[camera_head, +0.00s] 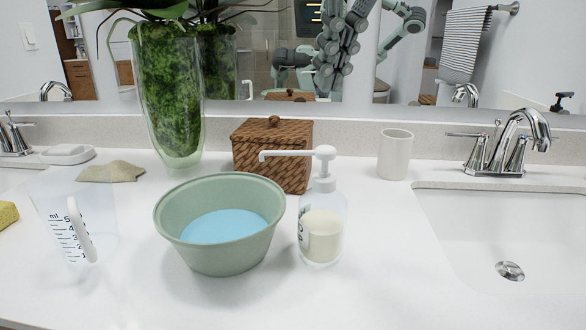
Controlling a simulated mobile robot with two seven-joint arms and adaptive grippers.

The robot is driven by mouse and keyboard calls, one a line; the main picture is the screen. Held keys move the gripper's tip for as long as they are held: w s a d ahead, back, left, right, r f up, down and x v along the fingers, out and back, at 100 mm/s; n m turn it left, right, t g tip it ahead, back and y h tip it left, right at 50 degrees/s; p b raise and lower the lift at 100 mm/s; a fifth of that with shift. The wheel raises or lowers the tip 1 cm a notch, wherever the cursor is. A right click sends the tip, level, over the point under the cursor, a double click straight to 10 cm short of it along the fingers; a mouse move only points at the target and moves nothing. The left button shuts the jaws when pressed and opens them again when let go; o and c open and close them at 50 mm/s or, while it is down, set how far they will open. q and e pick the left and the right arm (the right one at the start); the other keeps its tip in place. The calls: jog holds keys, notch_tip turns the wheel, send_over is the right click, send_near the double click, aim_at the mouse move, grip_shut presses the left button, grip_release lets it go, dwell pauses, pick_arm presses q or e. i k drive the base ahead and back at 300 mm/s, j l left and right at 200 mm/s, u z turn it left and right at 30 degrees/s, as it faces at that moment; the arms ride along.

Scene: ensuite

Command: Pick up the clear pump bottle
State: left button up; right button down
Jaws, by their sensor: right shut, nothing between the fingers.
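The clear pump bottle (323,225) stands upright on the white counter, right of the green bowl. It has a white pump head whose long nozzle points left, and pale liquid inside. Nothing hides it. My left gripper is not clearly seen.
The green bowl (172,222) of blue liquid is close left of the bottle. A woven box (262,158) is behind, a beige cup (395,155) back right, a sink (470,235) right. A clear measuring jug (105,215) and glass vase (165,95) stand left. Counter before the bottle is clear.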

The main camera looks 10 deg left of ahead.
aim_at(322, 209)
jog(key=k, duration=1.95)
